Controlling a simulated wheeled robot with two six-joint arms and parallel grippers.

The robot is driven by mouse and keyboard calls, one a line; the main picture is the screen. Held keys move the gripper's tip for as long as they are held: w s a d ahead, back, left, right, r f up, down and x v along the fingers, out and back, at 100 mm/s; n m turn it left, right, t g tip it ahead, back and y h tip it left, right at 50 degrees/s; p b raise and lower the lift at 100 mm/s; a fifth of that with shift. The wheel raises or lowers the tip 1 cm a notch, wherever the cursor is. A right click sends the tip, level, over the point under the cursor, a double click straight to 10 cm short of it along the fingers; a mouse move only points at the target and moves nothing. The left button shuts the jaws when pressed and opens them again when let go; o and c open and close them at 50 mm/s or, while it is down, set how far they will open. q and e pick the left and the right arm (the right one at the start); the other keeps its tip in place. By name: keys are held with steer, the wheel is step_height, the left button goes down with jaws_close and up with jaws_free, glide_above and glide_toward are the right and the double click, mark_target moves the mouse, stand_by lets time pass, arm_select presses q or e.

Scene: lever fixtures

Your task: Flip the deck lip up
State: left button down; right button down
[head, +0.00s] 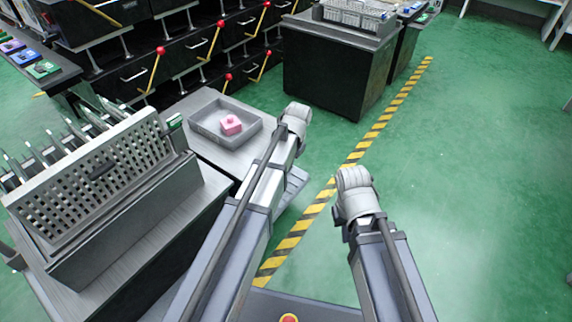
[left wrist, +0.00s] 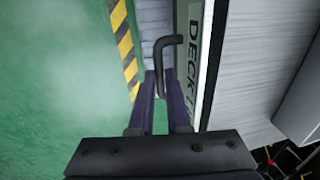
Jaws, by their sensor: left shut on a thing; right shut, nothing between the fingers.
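A dark hooked handle (left wrist: 165,55) stands between the fingers of my left gripper (left wrist: 162,85) in the left wrist view. That gripper is shut on its straight part. Beside it is a pale panel (left wrist: 193,50) with a partly covered label starting "DECK". A narrow grey strip (left wrist: 152,22), perhaps the deck lip, lies behind the hook. In the head view my left arm covers the handle and its gripper. A grey ledge (head: 294,188) shows beside that arm. My right gripper, shut and empty, is at the right arm's end, over the floor; its fingertips are hard to make out.
A perforated rack (head: 100,165) stands farther left. Black drawers with red-knobbed levers (head: 161,50) stand behind. Green floor (head: 480,170) at the right is clear.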

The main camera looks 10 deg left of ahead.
arm_select(q)
steer(key=shift+r, duration=0.1)
stand_by(0.8)
step_height(320, 180, up, 6)
steer(key=p, duration=0.6)
steer(key=c, duration=1.6)
jaws_free()
steer(key=c, duration=1.2)
jaws_free()
steer(key=shift+o, duration=0.2)
step_height(320, 180, up, 7)
steer(key=d+p, duration=0.1)
steer(key=p, duration=0.6)
steer(key=shift+s+d+r+p, duration=0.15)
steer(key=shift+s+r+p, duration=0.05)
steer(key=shift+s+p, duration=0.1)
